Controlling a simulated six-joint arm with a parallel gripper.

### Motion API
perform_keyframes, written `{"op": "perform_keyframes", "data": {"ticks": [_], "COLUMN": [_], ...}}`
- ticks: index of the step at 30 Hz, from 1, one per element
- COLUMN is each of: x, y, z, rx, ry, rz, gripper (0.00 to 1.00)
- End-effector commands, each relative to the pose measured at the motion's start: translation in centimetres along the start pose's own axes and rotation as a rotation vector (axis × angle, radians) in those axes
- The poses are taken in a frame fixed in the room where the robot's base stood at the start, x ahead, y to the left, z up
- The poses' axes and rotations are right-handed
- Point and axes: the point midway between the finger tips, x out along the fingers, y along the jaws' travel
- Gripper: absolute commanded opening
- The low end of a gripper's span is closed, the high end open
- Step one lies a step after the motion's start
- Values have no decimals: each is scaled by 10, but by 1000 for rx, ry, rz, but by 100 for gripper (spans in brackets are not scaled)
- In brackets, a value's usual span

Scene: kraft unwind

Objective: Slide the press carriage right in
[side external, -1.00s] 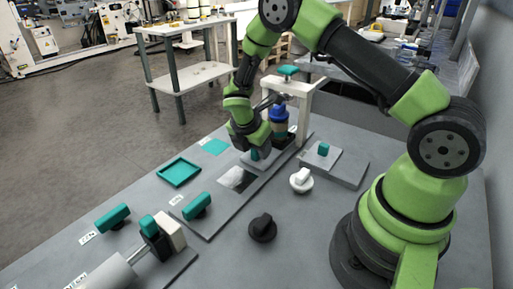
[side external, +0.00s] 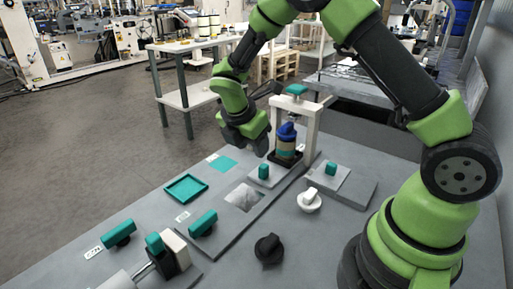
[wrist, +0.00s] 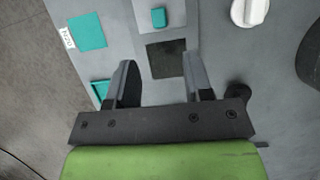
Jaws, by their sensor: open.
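The press carriage (side external: 258,180) is a light grey plate with an upright teal knob (side external: 263,171), on a grey track in front of the white press frame (side external: 313,125). A blue-topped object with tan and teal bands (side external: 286,142) stands on a dark base between the frame's posts, just behind the knob. In the wrist view the plate (wrist: 176,14) and knob (wrist: 158,17) lie beyond my fingertips. My gripper (wrist: 158,68) is open and empty. In the side view my gripper (side external: 245,145) hangs above and left of the knob, apart from it.
A teal tray (side external: 185,189), a teal square (side external: 222,164), a white knob (side external: 309,200) and a black knob (side external: 267,249) surround the track. A grey block with a teal knob (side external: 331,169) stands right of the press. Teal handles (side external: 202,223) are at the near left.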

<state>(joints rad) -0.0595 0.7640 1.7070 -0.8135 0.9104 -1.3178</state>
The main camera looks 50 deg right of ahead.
Motion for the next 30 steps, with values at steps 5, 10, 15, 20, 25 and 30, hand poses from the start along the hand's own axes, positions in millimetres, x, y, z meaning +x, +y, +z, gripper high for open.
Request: {"op": "perform_keyframes", "data": {"ticks": [5,10,15,20,25,30], "x": [8,37,69,90,98,98], "y": [0,-1,-1,-1,0,0], "z": [-2,-2,-2,-2,-2,-2], "rx": [0,-1,0,1,1,1], "ry": [-1,-1,0,0,1,1], "rz": [-4,-8,-6,-5,-1,-1], "gripper": [47,47,47,47,47,47]}}
